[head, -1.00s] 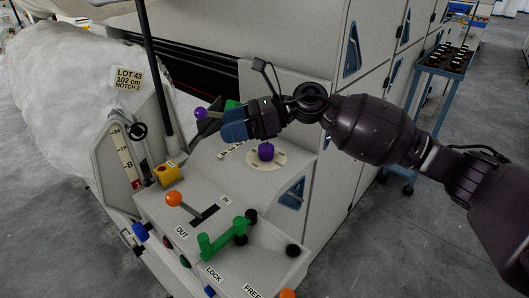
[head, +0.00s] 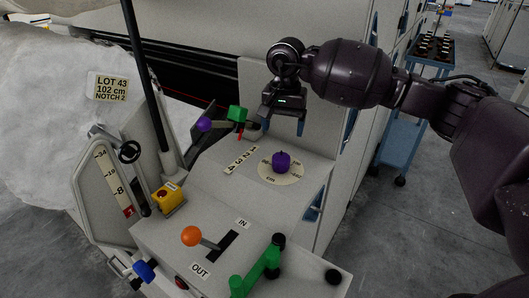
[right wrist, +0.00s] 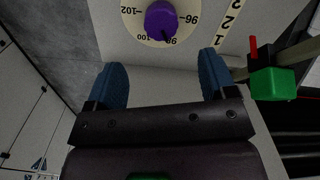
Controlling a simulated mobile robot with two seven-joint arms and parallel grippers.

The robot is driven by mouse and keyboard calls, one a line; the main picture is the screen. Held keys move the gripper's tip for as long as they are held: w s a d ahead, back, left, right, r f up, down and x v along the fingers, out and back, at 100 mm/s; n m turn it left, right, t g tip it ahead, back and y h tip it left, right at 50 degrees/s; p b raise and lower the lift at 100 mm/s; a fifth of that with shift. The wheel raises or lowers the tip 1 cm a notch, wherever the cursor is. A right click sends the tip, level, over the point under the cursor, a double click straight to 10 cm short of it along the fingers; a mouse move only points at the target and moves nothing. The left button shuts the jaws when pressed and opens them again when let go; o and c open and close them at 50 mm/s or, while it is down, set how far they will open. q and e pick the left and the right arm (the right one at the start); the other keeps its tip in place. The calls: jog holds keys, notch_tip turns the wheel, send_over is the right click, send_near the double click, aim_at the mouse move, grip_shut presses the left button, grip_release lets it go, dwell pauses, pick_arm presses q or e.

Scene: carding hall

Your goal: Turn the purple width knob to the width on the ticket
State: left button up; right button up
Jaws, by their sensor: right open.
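The purple width knob (head: 282,161) stands on a round cream dial (head: 268,176) on the sloped panel. It also shows at the top of the right wrist view (right wrist: 160,20), where the dial reads 102, 100, 98 and 96. A dark mark on the knob seems to point near 98. The ticket (head: 111,88) on the white fleece reads LOT 43, 102 cm, NOTCH 2. My right gripper (head: 283,122) is open and empty, above and behind the knob, apart from it. Its two blue fingertips (right wrist: 163,70) are spread in the right wrist view. My left gripper is out of view.
A green block handle (head: 237,113) and a purple ball (head: 204,124) stand left of the dial by a 1-to-4 scale. An orange-knobbed lever (head: 191,236), a green lever (head: 256,270) and a yellow button box (head: 170,198) are in front. A blue cart (head: 405,135) stands right.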

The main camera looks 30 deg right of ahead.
aim_at(281, 157)
jog(key=shift+w, duration=0.15)
jog(key=shift+f, duration=0.6)
notch_tip(281, 157, down, 4)
jog(key=shift+f, duration=0.1)
notch_tip(281, 157, down, 4)
jog(key=shift+f+b, duration=0.25)
jog(key=shift+b, duration=0.05)
jog(key=shift+f, duration=0.45)
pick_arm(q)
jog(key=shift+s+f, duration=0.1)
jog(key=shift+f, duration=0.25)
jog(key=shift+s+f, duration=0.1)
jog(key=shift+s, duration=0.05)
pick_arm(e)
jog(key=shift+c, duration=0.4)
jog(key=c, duration=0.9)
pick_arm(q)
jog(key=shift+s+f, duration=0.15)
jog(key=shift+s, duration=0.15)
pick_arm(e)
jog(key=shift+o, duration=0.2)
